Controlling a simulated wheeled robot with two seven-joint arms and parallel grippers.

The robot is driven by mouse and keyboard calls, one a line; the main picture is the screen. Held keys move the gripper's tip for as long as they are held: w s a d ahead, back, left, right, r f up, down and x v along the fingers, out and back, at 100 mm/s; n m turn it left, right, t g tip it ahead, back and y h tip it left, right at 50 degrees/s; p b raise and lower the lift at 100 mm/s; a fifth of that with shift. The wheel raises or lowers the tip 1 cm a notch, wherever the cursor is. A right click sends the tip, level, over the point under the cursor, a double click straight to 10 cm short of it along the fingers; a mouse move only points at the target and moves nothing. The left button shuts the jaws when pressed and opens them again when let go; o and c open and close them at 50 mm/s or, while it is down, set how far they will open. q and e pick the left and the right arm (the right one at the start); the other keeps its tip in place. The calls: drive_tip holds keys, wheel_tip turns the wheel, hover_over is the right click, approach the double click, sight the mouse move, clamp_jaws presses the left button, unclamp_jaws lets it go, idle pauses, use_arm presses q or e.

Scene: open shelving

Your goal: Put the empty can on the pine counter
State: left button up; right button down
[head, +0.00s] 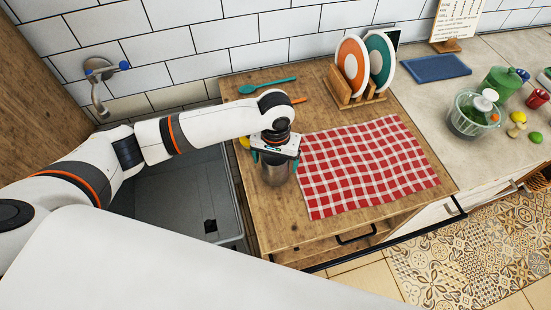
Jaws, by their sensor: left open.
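A plain metallic can (276,174) is upright at the left part of the wooden counter (284,222), just left of a red checked cloth. Its base appears to rest on the wood. My left gripper (275,161) comes down over the can from above, with its teal fingers apart on either side of it. The top of the can is hidden by the gripper. I cannot tell whether the fingers touch the can. My right gripper is not in view.
A grey sink (182,195) lies left of the counter. The checked cloth (365,165) covers the counter's middle. A plate rack (352,96) with plates, a teal spoon (268,86) and a yellow item (244,142) are nearby. The front strip of wood is clear.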

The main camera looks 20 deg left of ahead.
use_arm(q)
wheel_tip(320, 180, up, 12)
drive_tip(key=shift+b, duration=0.85)
